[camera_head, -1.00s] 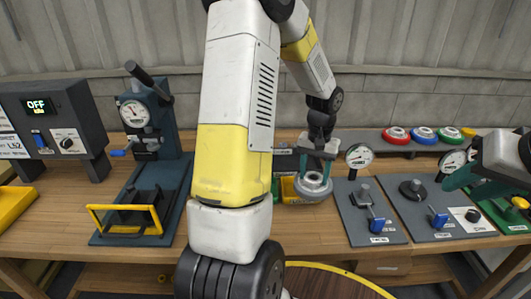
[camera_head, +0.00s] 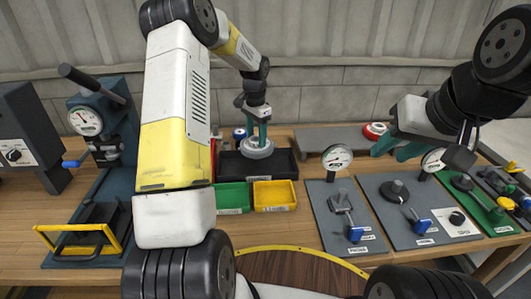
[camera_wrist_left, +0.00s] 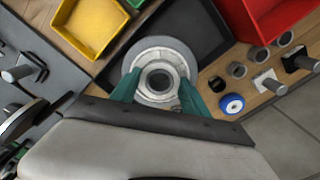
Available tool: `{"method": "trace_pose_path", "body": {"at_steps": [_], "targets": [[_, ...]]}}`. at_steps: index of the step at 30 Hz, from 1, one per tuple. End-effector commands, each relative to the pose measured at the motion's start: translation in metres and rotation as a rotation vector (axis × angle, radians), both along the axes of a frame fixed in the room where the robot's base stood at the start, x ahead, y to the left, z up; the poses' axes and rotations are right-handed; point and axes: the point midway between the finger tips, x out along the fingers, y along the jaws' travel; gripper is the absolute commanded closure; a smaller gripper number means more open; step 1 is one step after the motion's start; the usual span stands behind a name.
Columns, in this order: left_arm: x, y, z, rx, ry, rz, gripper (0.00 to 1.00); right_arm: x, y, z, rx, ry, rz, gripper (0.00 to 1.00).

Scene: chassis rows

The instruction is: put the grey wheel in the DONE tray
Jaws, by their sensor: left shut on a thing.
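The grey wheel (camera_head: 257,153) is a round metal disc with a hub and a central hole. My left gripper (camera_head: 258,138) is shut on it from above. In the left wrist view the wheel (camera_wrist_left: 160,50) sits between the two teal fingers of the left gripper (camera_wrist_left: 157,92). The wheel is over a black tray (camera_head: 285,168), toward its back edge; I cannot tell whether it touches the floor. In the left wrist view this tray (camera_wrist_left: 205,25) spreads behind the wheel. No DONE label is readable. My right gripper (camera_head: 397,150) is at the right, its teal fingers apart and empty.
A green bin (camera_head: 233,198) and a yellow bin (camera_head: 274,195) stand in front of the black tray. A press (camera_head: 100,120) stands left and gauge fixtures (camera_head: 343,215) right. In the left wrist view, a red bin (camera_wrist_left: 285,15) and a blue wheel (camera_wrist_left: 232,104) are nearby.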

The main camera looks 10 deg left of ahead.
Motion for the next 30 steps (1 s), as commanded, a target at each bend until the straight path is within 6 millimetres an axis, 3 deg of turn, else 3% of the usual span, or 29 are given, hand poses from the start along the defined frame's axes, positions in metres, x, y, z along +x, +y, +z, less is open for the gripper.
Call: {"method": "trace_pose_path", "body": {"at_steps": [6,13,18,30], "targets": [[-0.001,0.000,-0.039,-0.001,0.002,0.000,1.00,0.000,0.000,0.000,0.000,0.000,0.000,0.64],[-0.001,0.000,-0.057,-0.001,0.001,0.001,1.00,0.000,0.000,0.000,0.000,0.000,0.000,0.64],[-0.001,0.000,-0.081,0.000,0.003,0.000,1.00,0.000,0.000,0.000,0.000,0.000,0.000,0.64],[0.000,-0.001,-0.089,0.000,0.000,0.001,1.00,0.000,0.000,0.000,0.000,0.000,0.000,0.64]]}}
